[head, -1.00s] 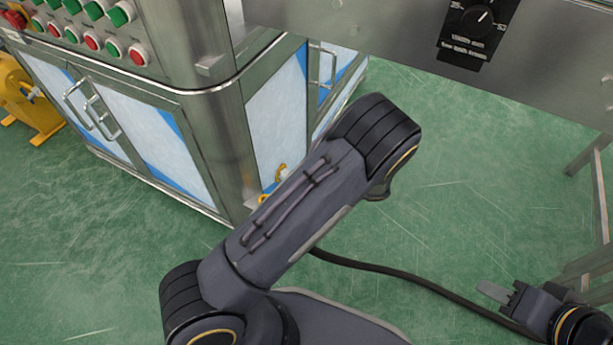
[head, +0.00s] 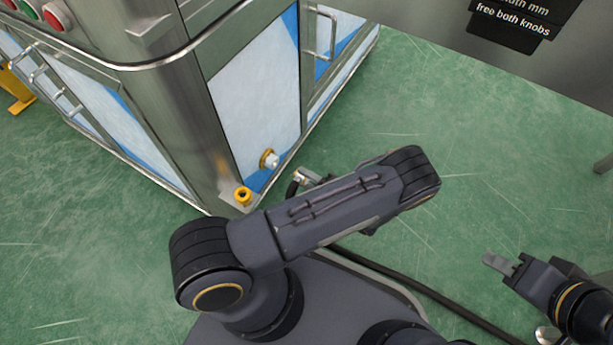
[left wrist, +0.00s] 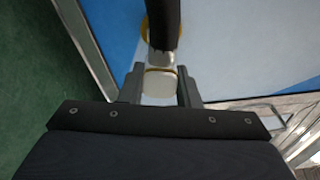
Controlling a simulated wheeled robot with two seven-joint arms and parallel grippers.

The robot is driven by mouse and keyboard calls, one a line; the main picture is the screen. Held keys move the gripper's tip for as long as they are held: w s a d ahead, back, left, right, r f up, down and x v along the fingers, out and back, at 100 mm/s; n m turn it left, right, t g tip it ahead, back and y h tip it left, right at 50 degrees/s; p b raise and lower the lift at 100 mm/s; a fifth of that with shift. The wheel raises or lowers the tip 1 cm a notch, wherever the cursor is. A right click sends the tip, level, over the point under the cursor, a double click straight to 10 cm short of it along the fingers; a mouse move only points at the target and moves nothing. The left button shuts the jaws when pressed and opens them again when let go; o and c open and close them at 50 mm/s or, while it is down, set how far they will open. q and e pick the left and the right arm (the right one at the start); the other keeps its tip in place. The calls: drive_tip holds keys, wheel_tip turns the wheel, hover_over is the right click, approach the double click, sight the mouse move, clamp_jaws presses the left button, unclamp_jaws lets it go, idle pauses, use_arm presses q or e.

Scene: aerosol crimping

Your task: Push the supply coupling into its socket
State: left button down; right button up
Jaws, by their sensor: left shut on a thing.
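The supply coupling (left wrist: 160,58) is a silver piece on a black hose, held between the two fingers of my left gripper (left wrist: 163,88) in the left wrist view. The hose crosses in front of a yellow ring (left wrist: 147,31) on the cabinet panel. In the head view the silver coupling (head: 303,177) shows beside my left arm, apart from the cabinet; that gripper is mostly hidden behind the arm. Two fittings sit low on the cabinet: a brass ring with a silver centre (head: 268,159) and a yellow one with a dark hole (head: 243,196). My right gripper (head: 497,263) is over the floor at right.
The steel cabinet (head: 170,120) with blue-and-white panels stands at the left, its corner near my arm. A black hose (head: 420,292) runs along the green floor at lower right. A steel panel with a black label (head: 525,25) is at upper right. Open floor lies between.

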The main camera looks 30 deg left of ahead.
use_arm(q)
drive_tip(key=shift+w+a, duration=0.2)
drive_tip(key=shift+a, duration=2.6)
drive_tip(key=shift+a, duration=0.65)
idle(0.6)
drive_tip(key=c, duration=1)
unclamp_jaws()
drive_tip(key=shift+d, duration=0.15)
drive_tip(key=d, duration=0.2)
drive_tip(key=d+p, duration=0.1)
drive_tip(key=d, duration=0.1)
drive_tip(key=s+d+p, duration=0.1)
drive_tip(key=d, duration=0.1)
drive_tip(key=shift+r, duration=0.2)
drive_tip(key=shift+s+d, duration=0.25)
drive_tip(key=shift+d, duration=0.5)
drive_tip(key=shift+s, duration=0.1)
